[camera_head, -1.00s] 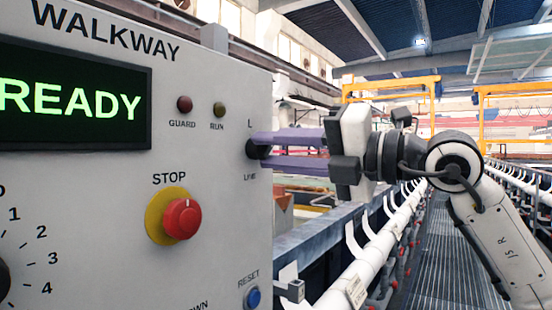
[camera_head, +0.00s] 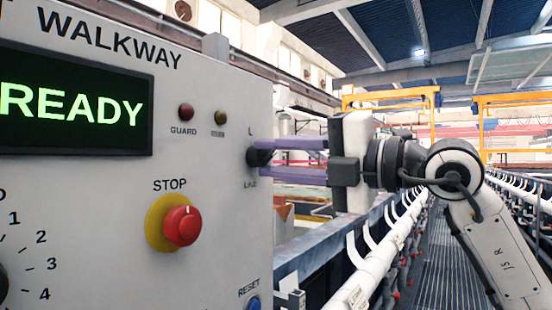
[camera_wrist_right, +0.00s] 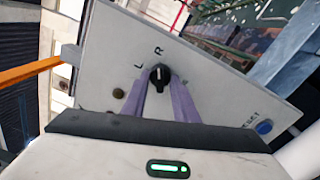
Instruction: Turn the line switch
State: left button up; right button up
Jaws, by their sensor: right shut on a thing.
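The line switch is a black rotary knob (camera_head: 258,157) at the right edge of the panel (camera_head: 225,240), with an L above it and a partly hidden label below it. In the right wrist view the knob (camera_wrist_right: 159,76) shows a white mark, with L and R lettered on the panel near it. My right gripper (camera_head: 268,158) has its two purple fingers on either side of the knob, shut on it. The fingers hide part of the knob and its lettering. My left gripper is not in view.
The panel carries a red STOP button (camera_head: 182,225) on a yellow collar, a blue RESET button (camera_head: 253,303), dark GUARD and RUN lamps, and a green READY display (camera_head: 75,105). A rail with white pipes (camera_head: 375,260) and a grated walkway (camera_head: 440,265) run beyond it.

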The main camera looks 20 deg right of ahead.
jog(key=o, duration=1.1)
jog(key=shift+c, duration=0.2)
jog(key=b+v, duration=0.2)
jog(key=v, duration=0.8)
jog(key=shift+s, duration=0.2)
